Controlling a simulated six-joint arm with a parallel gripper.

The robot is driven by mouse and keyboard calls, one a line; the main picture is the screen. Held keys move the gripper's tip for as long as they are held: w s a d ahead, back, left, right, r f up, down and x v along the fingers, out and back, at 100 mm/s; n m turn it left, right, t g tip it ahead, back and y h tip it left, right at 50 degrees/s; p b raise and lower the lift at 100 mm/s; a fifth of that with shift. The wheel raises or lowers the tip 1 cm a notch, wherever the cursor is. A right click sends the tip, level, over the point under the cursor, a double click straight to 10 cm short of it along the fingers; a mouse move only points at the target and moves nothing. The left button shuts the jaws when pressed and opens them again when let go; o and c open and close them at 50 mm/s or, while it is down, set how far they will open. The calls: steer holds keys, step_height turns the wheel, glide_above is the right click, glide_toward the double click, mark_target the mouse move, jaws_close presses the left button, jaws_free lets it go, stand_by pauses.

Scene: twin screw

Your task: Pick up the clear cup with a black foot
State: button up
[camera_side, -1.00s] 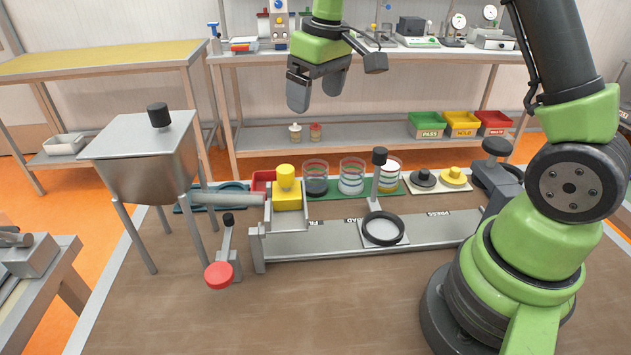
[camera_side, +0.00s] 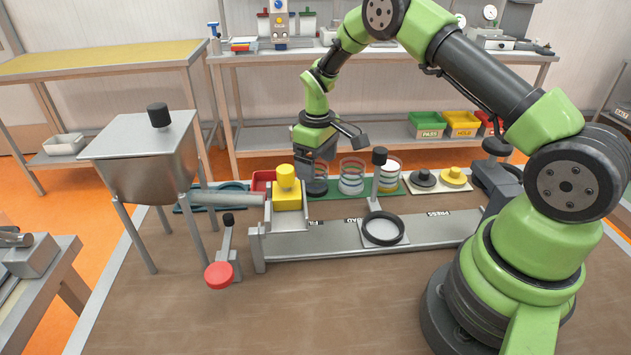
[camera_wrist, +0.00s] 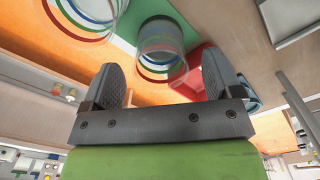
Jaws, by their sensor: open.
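The clear cup with a black foot (camera_side: 317,188) stands on the green strip behind the rail, leftmost in a row of clear cups. In the side view my gripper is just above it and hides most of its upper part; the dark foot shows below. In the wrist view this cup (camera_wrist: 158,42) is seen rim first, with red and green rings, ahead of the gap between my fingers. My gripper (camera_wrist: 162,75) is open, with nothing between its fingers. I cannot tell whether the fingers reach past the rim.
A second clear cup (camera_side: 351,180) stands close on the right, with a third cup (camera_side: 392,179) beyond it. A yellow block (camera_side: 287,192) and a red bin (camera_side: 263,180) are close on the left. A black-knobbed lever (camera_side: 379,158) rises in front of the cups.

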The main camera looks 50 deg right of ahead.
step_height(320, 180, down, 2)
steer(key=shift+f, duration=0.2)
steer(key=c, duration=1)
